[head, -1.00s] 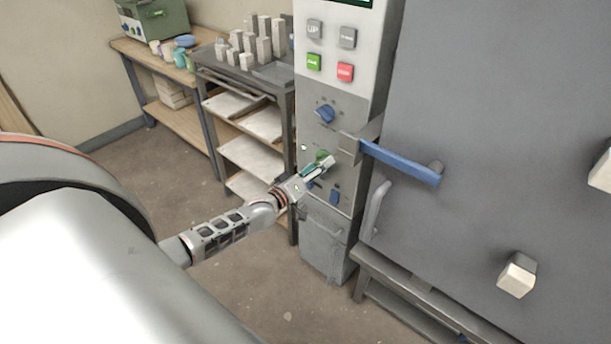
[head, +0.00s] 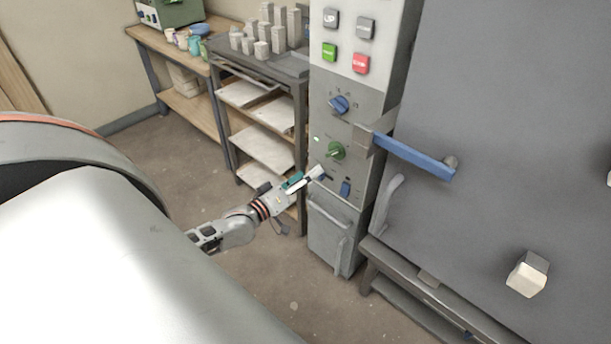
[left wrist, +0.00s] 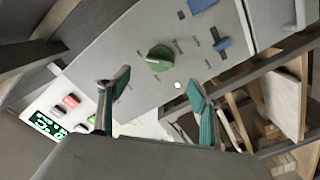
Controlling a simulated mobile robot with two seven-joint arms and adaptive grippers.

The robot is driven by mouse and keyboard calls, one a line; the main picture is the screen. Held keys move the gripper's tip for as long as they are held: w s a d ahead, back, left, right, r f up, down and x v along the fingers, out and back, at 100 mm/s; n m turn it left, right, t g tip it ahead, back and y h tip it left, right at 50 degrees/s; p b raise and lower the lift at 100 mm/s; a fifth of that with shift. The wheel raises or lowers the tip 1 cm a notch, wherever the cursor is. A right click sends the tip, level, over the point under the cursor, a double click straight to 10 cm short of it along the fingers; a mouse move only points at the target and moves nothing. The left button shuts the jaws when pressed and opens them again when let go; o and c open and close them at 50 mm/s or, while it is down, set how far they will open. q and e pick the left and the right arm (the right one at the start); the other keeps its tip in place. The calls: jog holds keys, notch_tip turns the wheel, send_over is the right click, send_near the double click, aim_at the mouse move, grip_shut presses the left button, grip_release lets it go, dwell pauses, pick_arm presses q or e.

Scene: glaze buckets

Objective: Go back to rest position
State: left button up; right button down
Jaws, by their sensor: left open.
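My left gripper (head: 308,180) is in front of the lower part of a grey control panel (head: 350,120). It is open and holds nothing. In the left wrist view the gripper's two fingers (left wrist: 157,95) stand apart, with a green knob (left wrist: 159,58) beyond them on the panel, apart from the fingers. The green knob also shows in the head view (head: 336,151), above and right of the fingertips. A blue knob (head: 339,104) is above it, and a blue switch (head: 346,188) is below it. My right gripper is not in view.
Right of the panel is a large grey door with a blue handle (head: 414,158). Left of the panel stands a shelf rack (head: 264,150) with several grey blocks on top. A wooden workbench (head: 190,108) is behind. Floor below my left arm looks clear.

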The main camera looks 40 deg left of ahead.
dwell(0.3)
pick_arm(q)
jog(key=s+d+f+m+g, duration=0.2)
jog(key=s+d+f+m, duration=0.2)
jog(key=s+d, duration=0.3)
jog(key=s+d+f+m+g+h, duration=0.1)
jog(key=s+d+f+m+g, duration=0.2)
jog(key=s+d, duration=0.5)
jog(key=s+d+f+m+g, duration=0.2)
jog(key=s+d+f+m, duration=0.3)
jog(key=s+d+f, duration=0.2)
jog(key=shift+s+d, duration=0.65)
